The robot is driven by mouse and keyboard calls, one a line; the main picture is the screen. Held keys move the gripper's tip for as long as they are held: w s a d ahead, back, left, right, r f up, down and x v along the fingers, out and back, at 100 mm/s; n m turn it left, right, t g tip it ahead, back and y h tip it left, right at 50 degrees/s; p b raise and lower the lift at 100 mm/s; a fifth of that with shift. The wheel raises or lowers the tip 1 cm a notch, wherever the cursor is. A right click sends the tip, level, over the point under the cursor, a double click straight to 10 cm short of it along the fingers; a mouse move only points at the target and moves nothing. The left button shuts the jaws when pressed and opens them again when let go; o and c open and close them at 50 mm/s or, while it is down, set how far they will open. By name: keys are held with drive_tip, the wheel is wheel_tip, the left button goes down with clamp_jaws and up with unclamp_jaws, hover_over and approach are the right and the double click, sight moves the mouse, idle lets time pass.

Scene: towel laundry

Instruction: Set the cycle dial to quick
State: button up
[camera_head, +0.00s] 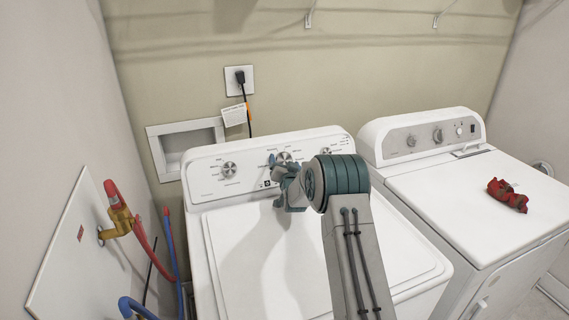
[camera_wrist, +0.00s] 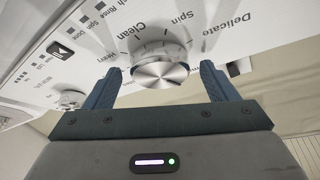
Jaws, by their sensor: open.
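The cycle dial (camera_wrist: 160,62) is a round silver knob on the washer's white control panel, with labels such as Clean, Spin and Delicate around it. In the head view the dial (camera_head: 285,157) is the middle knob, partly covered by my gripper (camera_head: 274,164). In the wrist view my gripper (camera_wrist: 160,78) is open, with one blue finger on each side of the dial and a gap visible on both sides. I cannot read a quick label or tell where the dial points.
The washer's panel has a left knob (camera_head: 229,169) and a right knob (camera_head: 327,150). A dryer (camera_head: 428,190) stands to the right with a red cloth (camera_head: 507,195) on top. Red hose (camera_head: 146,245) and blue hose (camera_head: 170,243) are at the left.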

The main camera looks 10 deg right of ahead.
drive_tip(key=c, duration=1)
drive_tip(key=shift+b, duration=0.35)
drive_tip(key=m+h+b, duration=0.1)
drive_tip(key=m+b, duration=0.1)
drive_tip(key=shift+a+f+b, duration=0.1)
drive_tip(key=shift+f+b, duration=0.05)
drive_tip(key=shift+b, duration=0.2)
drive_tip(key=shift+m+g+h+b, duration=0.5)
drive_tip(key=shift+m+b, duration=0.35)
drive_tip(key=shift+m, duration=0.35)
drive_tip(key=m, duration=0.1)
drive_tip(key=m+g+h, duration=0.1)
drive_tip(key=m, duration=0.1)
drive_tip(key=shift+a+r, duration=0.1)
drive_tip(key=shift+r, duration=0.3)
drive_tip(key=shift+m+g+h, duration=0.3)
drive_tip(key=shift+m+g, duration=0.2)
drive_tip(key=shift+m, duration=0.5)
